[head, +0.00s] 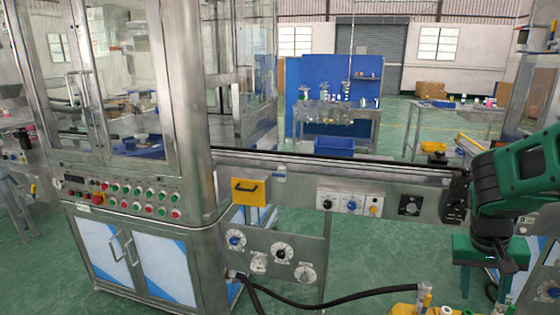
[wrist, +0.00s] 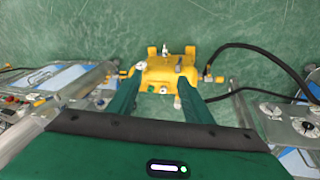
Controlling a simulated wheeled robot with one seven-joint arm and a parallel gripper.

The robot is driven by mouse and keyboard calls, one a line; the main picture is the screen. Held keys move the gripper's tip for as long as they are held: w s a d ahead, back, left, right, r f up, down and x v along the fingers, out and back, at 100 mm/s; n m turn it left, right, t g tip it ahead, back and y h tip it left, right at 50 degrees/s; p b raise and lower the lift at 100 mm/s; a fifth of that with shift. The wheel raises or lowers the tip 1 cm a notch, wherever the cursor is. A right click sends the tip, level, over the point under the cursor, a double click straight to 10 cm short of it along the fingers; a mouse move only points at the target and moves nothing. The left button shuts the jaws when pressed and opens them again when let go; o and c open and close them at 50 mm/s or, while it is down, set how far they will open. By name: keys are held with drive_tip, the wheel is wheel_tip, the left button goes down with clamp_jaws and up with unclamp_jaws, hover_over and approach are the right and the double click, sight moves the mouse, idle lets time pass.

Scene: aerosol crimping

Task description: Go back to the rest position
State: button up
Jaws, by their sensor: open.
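My gripper (wrist: 159,82) is open, its two green fingers spread apart with nothing between them. It points down at the green floor. In the head view my gripper (head: 485,288) hangs at the lower right, below my green and black arm. A yellow device (wrist: 170,73) with fittings and a black hose lies on the floor, beyond the fingertips in the wrist view. Only its top edge (head: 425,309) shows at the bottom of the head view.
A steel machine cabinet (head: 130,200) with glass doors and several buttons stands at left. A conveyor rail (head: 310,168) runs from it towards my arm. A black hose (head: 350,302) crosses below a knob panel (head: 280,258). Farther back are a blue-backed workbench (head: 308,80) and cardboard boxes (head: 430,89).

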drive_tip(key=s+a+r+y, duration=0.2)
drive_tip(key=s+a, duration=0.1)
drive_tip(key=s, duration=0.3)
drive_tip(key=s+a+r+y, duration=0.1)
drive_tip(key=s+a+r, duration=0.1)
drive_tip(key=s+a, duration=0.2)
drive_tip(key=s, duration=0.3)
drive_tip(key=shift+s+y, duration=0.25)
drive_tip(key=shift+y, duration=0.15)
drive_tip(key=shift+w+f+g, duration=0.25)
drive_tip(key=shift+w+g, duration=0.05)
drive_tip(key=shift+w, duration=0.35)
